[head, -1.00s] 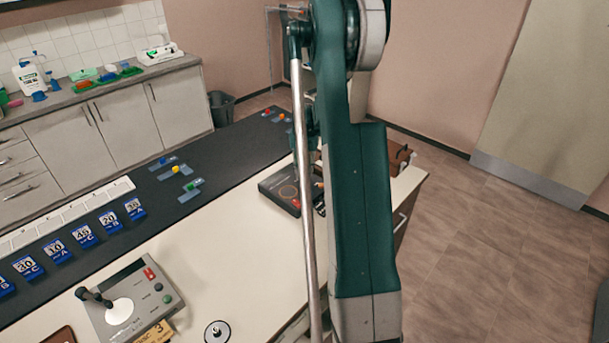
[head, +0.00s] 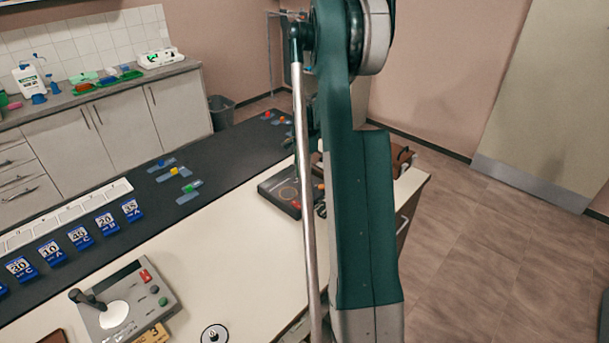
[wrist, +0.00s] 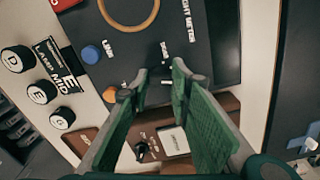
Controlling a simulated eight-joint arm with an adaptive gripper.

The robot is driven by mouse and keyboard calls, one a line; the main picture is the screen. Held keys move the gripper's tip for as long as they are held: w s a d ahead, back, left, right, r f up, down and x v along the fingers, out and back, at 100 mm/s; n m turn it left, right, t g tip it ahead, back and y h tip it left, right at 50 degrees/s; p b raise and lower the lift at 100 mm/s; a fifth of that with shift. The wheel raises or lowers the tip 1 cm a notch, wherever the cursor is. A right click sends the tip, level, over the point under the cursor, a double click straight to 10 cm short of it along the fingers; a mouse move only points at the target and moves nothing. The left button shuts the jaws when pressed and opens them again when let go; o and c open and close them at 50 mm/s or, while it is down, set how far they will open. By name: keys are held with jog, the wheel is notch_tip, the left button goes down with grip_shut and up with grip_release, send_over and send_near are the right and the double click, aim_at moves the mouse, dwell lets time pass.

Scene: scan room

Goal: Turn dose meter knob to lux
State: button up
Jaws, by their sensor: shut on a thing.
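The dark meter panel (head: 278,187) stands on the white table, partly behind my arm in the head view. In the wrist view its dark face (wrist: 205,30) shows an orange ring and lettering ending in "GHT METER". Small white labels flank the spot where my fingertips sit. My gripper (wrist: 160,72) has its two green fingers around a small dark knob on this face. Most of the knob is hidden between the fingertips, and its pointing direction is unclear. The gripper itself is hidden behind my arm in the head view.
Beside the fingers are a blue button (wrist: 91,54) and an orange button (wrist: 110,95). Several white lettered knobs (wrist: 42,91) lie to the left. A brown box (wrist: 110,145) with a black knob sits below. A joystick panel (head: 140,285) stands at the table's front left.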

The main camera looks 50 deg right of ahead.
jog(key=shift+m, duration=0.3)
jog(key=o, duration=0.9)
jog(key=shift+r, duration=0.15)
notch_tip(320, 180, up, 12)
jog(key=shift+f, duration=0.1)
dwell(0.4)
dwell(0.5)
